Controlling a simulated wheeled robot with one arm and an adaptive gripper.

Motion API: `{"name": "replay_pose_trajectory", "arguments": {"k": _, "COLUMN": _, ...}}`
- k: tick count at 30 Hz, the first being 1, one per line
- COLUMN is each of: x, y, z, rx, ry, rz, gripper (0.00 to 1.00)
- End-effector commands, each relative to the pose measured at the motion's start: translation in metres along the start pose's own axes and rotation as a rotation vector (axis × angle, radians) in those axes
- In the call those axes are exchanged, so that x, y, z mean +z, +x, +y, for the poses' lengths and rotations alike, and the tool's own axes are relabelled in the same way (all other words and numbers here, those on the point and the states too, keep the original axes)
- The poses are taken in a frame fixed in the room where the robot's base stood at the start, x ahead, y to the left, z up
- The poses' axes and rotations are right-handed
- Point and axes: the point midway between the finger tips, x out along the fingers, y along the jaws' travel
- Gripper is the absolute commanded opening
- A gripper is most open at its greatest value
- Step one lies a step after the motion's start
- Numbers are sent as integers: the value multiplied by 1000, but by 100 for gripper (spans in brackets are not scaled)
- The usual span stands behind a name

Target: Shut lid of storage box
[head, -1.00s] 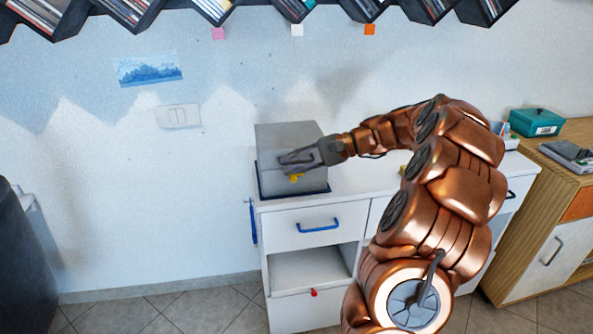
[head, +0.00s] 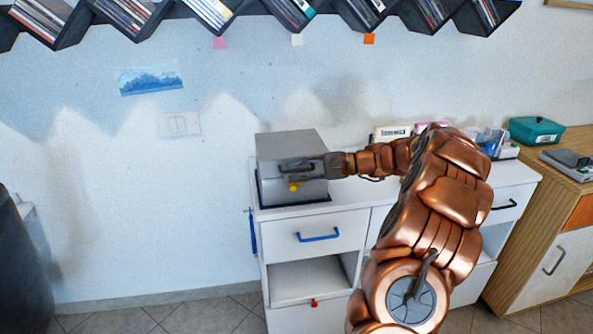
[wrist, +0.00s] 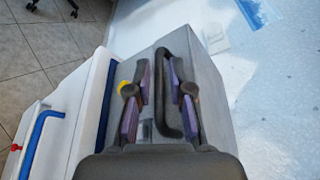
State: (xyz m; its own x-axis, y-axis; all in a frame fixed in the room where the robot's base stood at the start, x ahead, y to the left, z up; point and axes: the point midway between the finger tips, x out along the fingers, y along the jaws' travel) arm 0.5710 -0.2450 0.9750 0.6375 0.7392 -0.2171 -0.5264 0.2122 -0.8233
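The grey storage box (head: 277,191) stands on the left end of a white cabinet. Its lid (head: 300,140) looks lowered over the box, with a flat top showing; I cannot tell whether a thin gap is left. A yellow knob (head: 293,187) is on the front, and it also shows in the wrist view (wrist: 124,86). My gripper (head: 285,170) is at the box's front, partly covering it. In the wrist view my gripper (wrist: 158,95) has its fingers apart, either side of a dark bar handle (wrist: 166,85). The handle is nearer the right finger.
The white cabinet (head: 350,221) has a blue-handled drawer (head: 318,238) under the box and an open compartment below. Small items and a teal box (head: 536,130) lie to the right, the latter on a wooden cabinet. Disc shelves (head: 290,10) hang above.

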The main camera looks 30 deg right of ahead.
Motion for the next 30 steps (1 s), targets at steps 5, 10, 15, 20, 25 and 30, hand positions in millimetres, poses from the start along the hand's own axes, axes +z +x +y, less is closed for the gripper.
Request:
{"name": "replay_pose_trajectory", "arguments": {"k": 5, "x": 0, "y": 6, "z": 0, "rx": 0, "ry": 1, "rz": -1, "gripper": 21}}
{"name": "replay_pose_trajectory", "arguments": {"k": 10, "x": 0, "y": 6, "z": 0, "rx": 0, "ry": 0, "rz": 0, "gripper": 21}}
{"name": "replay_pose_trajectory", "arguments": {"k": 15, "x": 0, "y": 6, "z": 0, "rx": 0, "ry": 1, "rz": 0, "gripper": 7}}
{"name": "replay_pose_trajectory", "arguments": {"k": 20, "x": 0, "y": 6, "z": 0, "rx": 0, "ry": 1, "rz": 0, "gripper": 0}}
{"name": "replay_pose_trajectory", "arguments": {"k": 25, "x": 0, "y": 6, "z": 0, "rx": 1, "ry": 1, "rz": 0, "gripper": 0}}
{"name": "replay_pose_trajectory", "arguments": {"k": 30, "x": 0, "y": 6, "z": 0, "rx": 1, "ry": 1, "rz": 0, "gripper": 0}}
